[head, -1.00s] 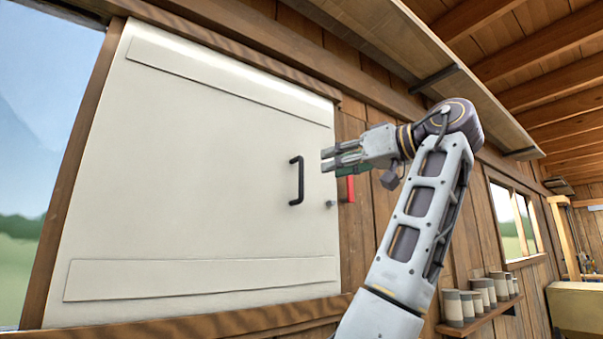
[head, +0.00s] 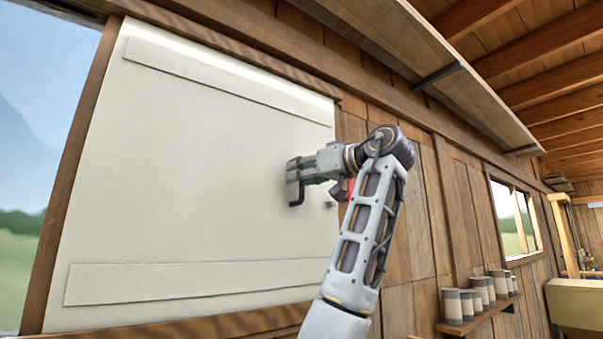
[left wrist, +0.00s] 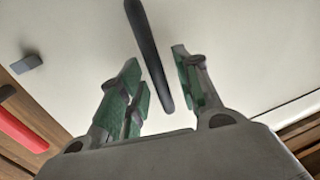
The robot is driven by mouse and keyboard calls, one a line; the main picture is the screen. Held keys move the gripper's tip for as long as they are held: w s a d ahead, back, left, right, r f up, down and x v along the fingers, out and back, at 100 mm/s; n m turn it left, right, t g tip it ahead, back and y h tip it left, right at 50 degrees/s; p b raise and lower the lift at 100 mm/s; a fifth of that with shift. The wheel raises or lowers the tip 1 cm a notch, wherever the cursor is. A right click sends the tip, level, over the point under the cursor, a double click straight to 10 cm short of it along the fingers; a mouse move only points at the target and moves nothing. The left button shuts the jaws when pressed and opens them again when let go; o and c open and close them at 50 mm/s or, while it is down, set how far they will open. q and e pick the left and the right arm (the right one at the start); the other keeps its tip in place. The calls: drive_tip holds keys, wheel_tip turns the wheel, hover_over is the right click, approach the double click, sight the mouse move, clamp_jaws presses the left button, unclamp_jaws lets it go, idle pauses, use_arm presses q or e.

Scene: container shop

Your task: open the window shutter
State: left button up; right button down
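The window shutter (head: 190,170) is a large cream panel, lying flat in its wooden frame in the head view. Its black bar handle (head: 297,199) is near the right edge, mostly covered by my left gripper (head: 291,171). In the left wrist view the handle (left wrist: 149,52) runs between the two green-padded fingers of the left gripper (left wrist: 155,62). The fingers are apart, with gaps on both sides of the bar. My right gripper is in neither view.
A small grey piece (left wrist: 27,64) and a red bar (left wrist: 20,130) are beside the handle in the left wrist view. A long wooden board (head: 440,70) juts out above. A low shelf (head: 480,318) with several cans is at right.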

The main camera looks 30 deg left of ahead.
use_arm(q)
clamp_jaws()
idle(0.3)
drive_tip(key=shift+s+a, duration=0.15)
drive_tip(key=shift+a, duration=0.05)
